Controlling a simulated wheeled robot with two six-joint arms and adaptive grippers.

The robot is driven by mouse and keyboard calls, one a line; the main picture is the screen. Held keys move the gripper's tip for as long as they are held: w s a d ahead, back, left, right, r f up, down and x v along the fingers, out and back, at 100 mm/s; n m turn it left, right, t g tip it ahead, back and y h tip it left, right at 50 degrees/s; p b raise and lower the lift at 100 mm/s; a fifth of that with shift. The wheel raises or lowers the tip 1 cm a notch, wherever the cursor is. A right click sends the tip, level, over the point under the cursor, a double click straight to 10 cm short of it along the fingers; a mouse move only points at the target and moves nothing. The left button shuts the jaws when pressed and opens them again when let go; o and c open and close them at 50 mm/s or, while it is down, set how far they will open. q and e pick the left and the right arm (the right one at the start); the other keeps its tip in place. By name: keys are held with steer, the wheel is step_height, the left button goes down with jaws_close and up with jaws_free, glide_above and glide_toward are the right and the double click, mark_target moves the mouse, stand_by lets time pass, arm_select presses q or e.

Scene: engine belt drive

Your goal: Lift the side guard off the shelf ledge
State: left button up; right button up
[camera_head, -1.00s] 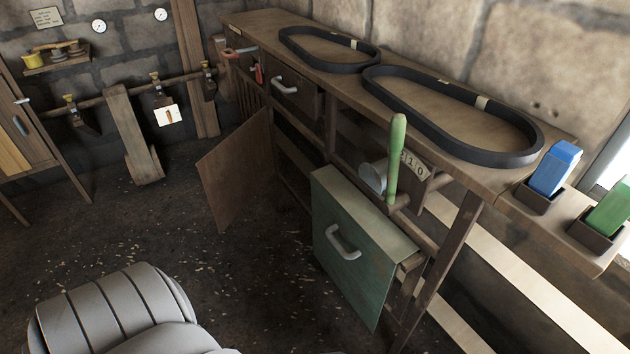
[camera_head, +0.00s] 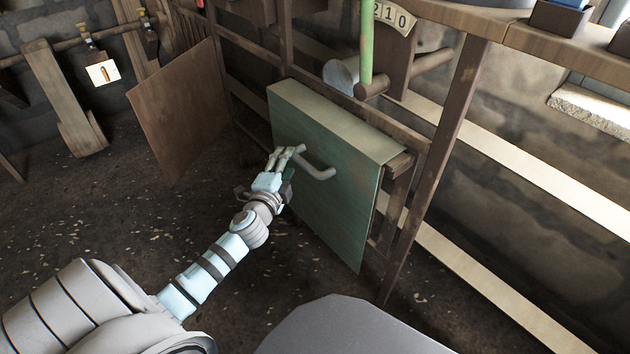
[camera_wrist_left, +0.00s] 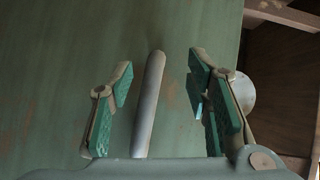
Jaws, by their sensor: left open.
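The side guard (camera_head: 335,215) is a green panel with a pale top edge, hanging upright on the front of the wooden bench frame. A grey bar handle (camera_head: 319,172) sticks out from its face. Part of the shelf ledge (camera_head: 401,164) shows at the guard's upper right; the guard hides the rest. My left gripper (camera_head: 287,153) is open at the handle's left end. In the left wrist view, the handle (camera_wrist_left: 149,105) lies between the open fingers (camera_wrist_left: 160,72), with gaps on both sides, in front of the green panel (camera_wrist_left: 60,80). My right gripper is out of view.
A green lever (camera_head: 366,45) and a number plate (camera_head: 392,16) sit above the guard. A wooden bench leg (camera_head: 440,150) stands to its right. A brown panel door (camera_head: 182,110) hangs open to the left.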

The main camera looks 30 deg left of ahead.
mark_target(293, 159)
arm_select(q)
steer(key=x, duration=0.1)
steer(key=b+x, duration=0.1)
steer(key=x, duration=0.3)
steer(key=shift+w+d+f+b, duration=0.2)
steer(key=shift+w+d+b, duration=0.1)
steer(key=shift+b, duration=0.05)
steer(key=shift+s, duration=0.1)
steer(key=shift+c, duration=1.1)
steer(key=shift+r, duration=0.1)
jaws_close()
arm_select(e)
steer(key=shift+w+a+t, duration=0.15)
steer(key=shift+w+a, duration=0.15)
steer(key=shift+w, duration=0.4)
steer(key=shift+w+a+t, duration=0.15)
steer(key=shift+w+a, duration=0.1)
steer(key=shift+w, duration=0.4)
